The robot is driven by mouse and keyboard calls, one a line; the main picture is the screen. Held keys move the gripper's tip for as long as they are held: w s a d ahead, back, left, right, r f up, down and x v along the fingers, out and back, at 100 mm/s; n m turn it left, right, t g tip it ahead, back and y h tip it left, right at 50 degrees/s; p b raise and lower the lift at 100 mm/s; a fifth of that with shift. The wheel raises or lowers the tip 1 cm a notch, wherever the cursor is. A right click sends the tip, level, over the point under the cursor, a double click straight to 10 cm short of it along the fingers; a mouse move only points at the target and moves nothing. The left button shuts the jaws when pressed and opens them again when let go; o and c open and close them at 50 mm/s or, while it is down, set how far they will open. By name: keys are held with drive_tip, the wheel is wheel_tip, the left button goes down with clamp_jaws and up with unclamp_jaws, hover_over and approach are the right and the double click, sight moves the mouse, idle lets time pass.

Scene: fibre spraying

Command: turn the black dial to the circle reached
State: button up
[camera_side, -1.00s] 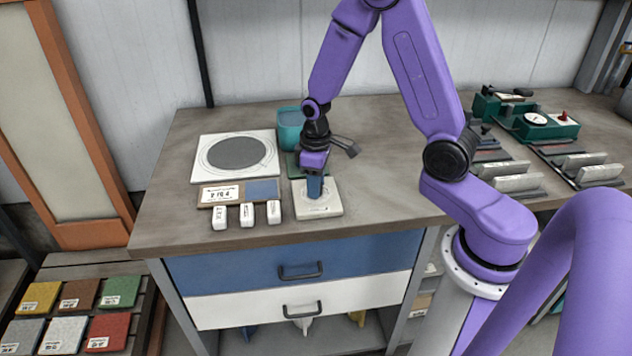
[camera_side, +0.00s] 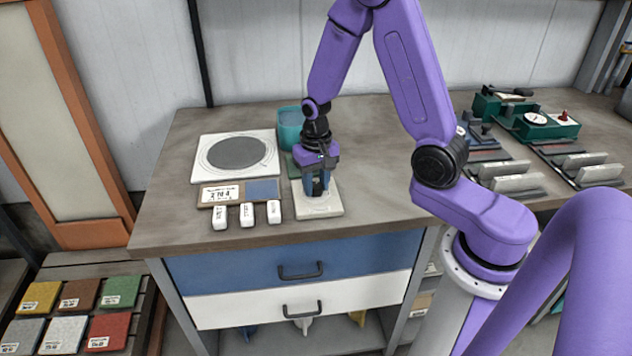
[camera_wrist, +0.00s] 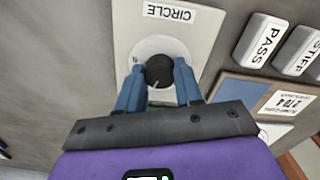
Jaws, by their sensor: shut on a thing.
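The black dial (camera_wrist: 159,70) sits on a pale plate (camera_wrist: 120,25) printed CIRCLE. Its pointer mark faces the lower side in the wrist view. My gripper (camera_wrist: 159,66) points down over the plate with one blue finger on each side of the dial, shut on it. In the side view my gripper (camera_side: 318,190) stands over the same plate (camera_side: 318,209), with the dark dial between the fingers. A white square board (camera_side: 205,176) with a grey disc (camera_side: 237,152) and rings around it lies to the left. Any small marks around the dial are unreadable.
White blocks (camera_side: 247,214) stand in a row left of the plate, one reading PASS (camera_wrist: 259,40). A teal container (camera_side: 290,127) stands behind my gripper. The bench right of the plate is clear.

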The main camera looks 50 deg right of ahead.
sight(316, 186)
drive_tip(key=shift+m, duration=0.6)
drive_tip(key=o, duration=1)
drive_tip(key=shift+o, duration=0.2)
drive_tip(key=shift+r, duration=0.1)
wheel_tip(316, 186, up, 17)
drive_tip(key=shift+r, duration=0.15)
